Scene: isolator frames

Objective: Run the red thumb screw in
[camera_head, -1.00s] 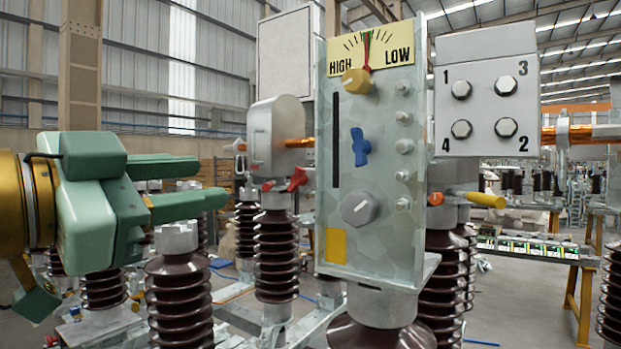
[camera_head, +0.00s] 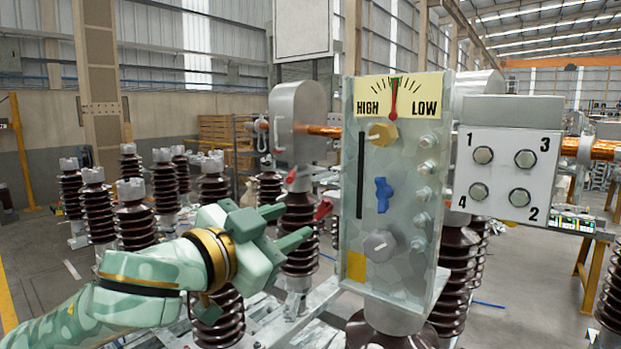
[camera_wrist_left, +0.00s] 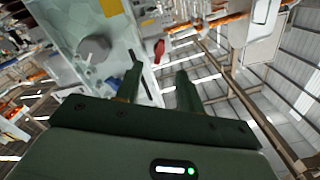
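The red thumb screw (camera_head: 323,208) sticks out from the left side of the grey-green panel box (camera_head: 350,225). It also shows in the left wrist view (camera_wrist_left: 159,50), just beyond and between the fingertips. My left gripper (camera_head: 296,221) comes in from the left with its two green fingers apart and nothing between them. Its fingertips are a little left of the screw; in the left wrist view the open fingers (camera_wrist_left: 160,70) point toward it with a gap. The screw's shank is too small to make out. My right gripper is out of view.
The panel carries a yellow knob (camera_head: 382,134), a blue wing knob (camera_head: 383,194), a grey knob (camera_head: 380,244) and a HIGH/LOW dial (camera_head: 394,97). A numbered bolt plate (camera_head: 505,172) is at right. Brown ribbed insulators (camera_head: 299,240) stand behind the gripper.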

